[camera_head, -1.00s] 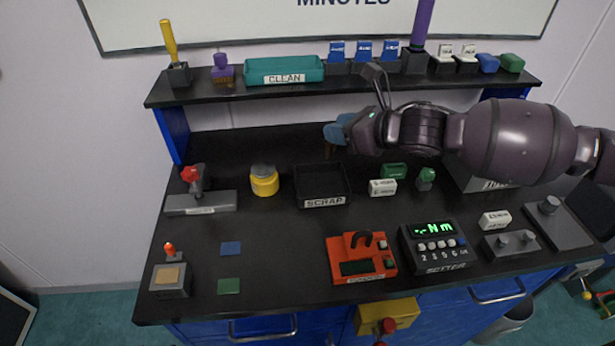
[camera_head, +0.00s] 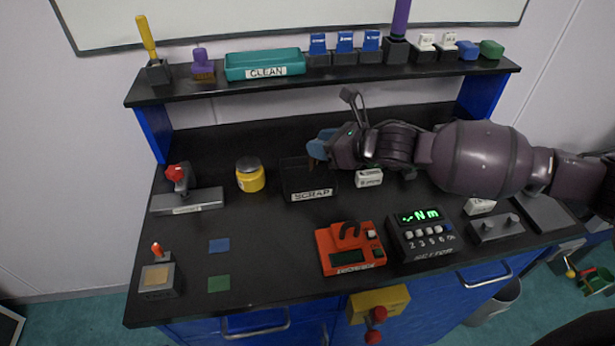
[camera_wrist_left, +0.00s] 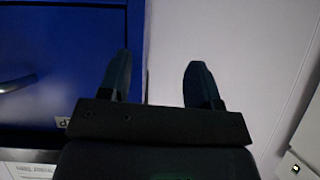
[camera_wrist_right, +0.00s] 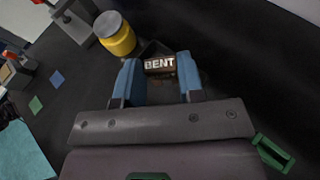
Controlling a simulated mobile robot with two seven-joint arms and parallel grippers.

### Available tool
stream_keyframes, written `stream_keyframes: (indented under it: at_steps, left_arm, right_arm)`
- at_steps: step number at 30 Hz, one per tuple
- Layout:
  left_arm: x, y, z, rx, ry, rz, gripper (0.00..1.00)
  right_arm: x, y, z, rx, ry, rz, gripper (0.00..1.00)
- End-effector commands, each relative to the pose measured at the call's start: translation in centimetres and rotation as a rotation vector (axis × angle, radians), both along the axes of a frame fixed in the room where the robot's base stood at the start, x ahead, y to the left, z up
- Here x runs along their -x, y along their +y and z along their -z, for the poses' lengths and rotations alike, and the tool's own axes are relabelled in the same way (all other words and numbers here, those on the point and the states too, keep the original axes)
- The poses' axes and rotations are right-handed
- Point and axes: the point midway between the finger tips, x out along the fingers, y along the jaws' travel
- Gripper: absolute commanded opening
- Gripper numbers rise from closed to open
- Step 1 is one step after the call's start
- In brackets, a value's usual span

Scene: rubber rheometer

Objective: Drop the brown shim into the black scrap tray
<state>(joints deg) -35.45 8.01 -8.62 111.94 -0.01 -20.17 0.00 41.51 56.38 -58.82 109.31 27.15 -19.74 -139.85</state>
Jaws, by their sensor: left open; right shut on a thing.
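The brown shim (camera_wrist_right: 160,66), marked BENT, is held between the blue fingers of my right gripper (camera_wrist_right: 158,80) in the right wrist view. In the head view my right gripper (camera_head: 318,148) is above the back right part of the black scrap tray (camera_head: 312,195). The shim cannot be made out clearly there. In the right wrist view the tray (camera_wrist_right: 151,47) shows partly behind the shim. My left gripper (camera_wrist_left: 160,78) is open and empty in the left wrist view, beside a blue cabinet, and is outside the head view.
A yellow jar (camera_head: 250,176) stands left of the tray. A white labelled block (camera_head: 368,178) is to its right. An orange device (camera_head: 350,248) and a torque meter (camera_head: 420,236) stand in front. A shelf with the teal CLEAN tray (camera_head: 264,64) runs behind. The bench's middle left is mostly clear.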

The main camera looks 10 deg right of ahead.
Motion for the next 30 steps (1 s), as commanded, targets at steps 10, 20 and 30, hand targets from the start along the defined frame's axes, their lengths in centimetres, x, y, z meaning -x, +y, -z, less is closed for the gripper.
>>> stream_keyframes:
  at_steps: [10, 20, 30]
  left_arm:
    - [0.0, 0.0, 0.0, 0.000, 0.000, 0.000, 0.58]
    - [0.0, 0.0, 0.0, 0.000, -0.001, 0.000, 0.58]
    - [-0.2, 0.0, 0.4, -0.001, -0.005, 0.001, 0.58]
  right_arm:
    - [0.0, 0.0, 0.0, 0.000, 0.000, 0.000, 0.58]
    - [0.0, -0.1, 0.0, 0.000, 0.000, 0.001, 0.65]
    - [2.2, -2.3, -1.2, 0.003, 0.000, 0.001, 0.65]
